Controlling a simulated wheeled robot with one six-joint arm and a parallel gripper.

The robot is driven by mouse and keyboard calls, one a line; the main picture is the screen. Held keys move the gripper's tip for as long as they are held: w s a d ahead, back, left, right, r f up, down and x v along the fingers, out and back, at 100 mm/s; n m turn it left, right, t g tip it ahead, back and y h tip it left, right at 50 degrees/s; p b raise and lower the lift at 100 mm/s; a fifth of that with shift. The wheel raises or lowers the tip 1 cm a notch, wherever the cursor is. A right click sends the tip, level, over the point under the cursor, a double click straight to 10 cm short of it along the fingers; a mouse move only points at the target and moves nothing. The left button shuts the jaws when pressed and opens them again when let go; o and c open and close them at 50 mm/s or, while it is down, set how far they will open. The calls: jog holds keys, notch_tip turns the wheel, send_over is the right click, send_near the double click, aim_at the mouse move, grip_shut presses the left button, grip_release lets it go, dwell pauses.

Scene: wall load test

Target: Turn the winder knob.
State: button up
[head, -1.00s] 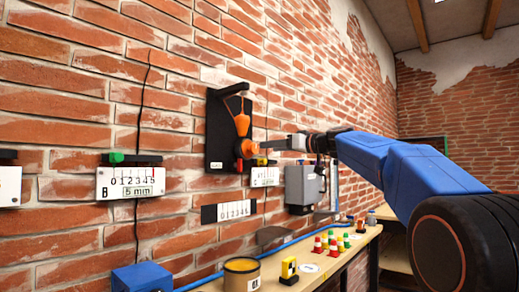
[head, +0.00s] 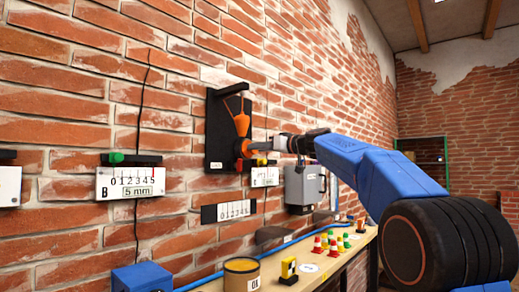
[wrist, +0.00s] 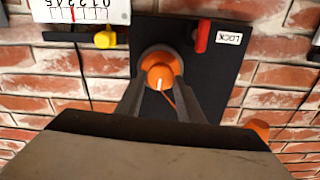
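The winder is a black board (head: 216,130) on the brick wall, with an orange tapered part (head: 240,118) high on it. The orange winder knob (wrist: 160,76) has a white mark and sits in a round orange collar in the wrist view. A red lever (wrist: 202,36) stands beside the LOCK label.
A yellow knob (wrist: 105,39) and a white scale card (wrist: 80,10) are close to the winder board. A grey box (head: 303,186) hangs to its right. The shelf below holds an ochre tin (head: 241,275), a yellow-black block (head: 289,270) and several small coloured pegs.

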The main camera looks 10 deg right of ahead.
jog(key=shift+c, duration=0.9)
jog(key=shift+n, duration=0.6)
jog(key=o, duration=1)
jog(key=shift+o, duration=0.2)
jog(key=v, duration=1.7)
jog(key=shift+s+d, duration=0.15)
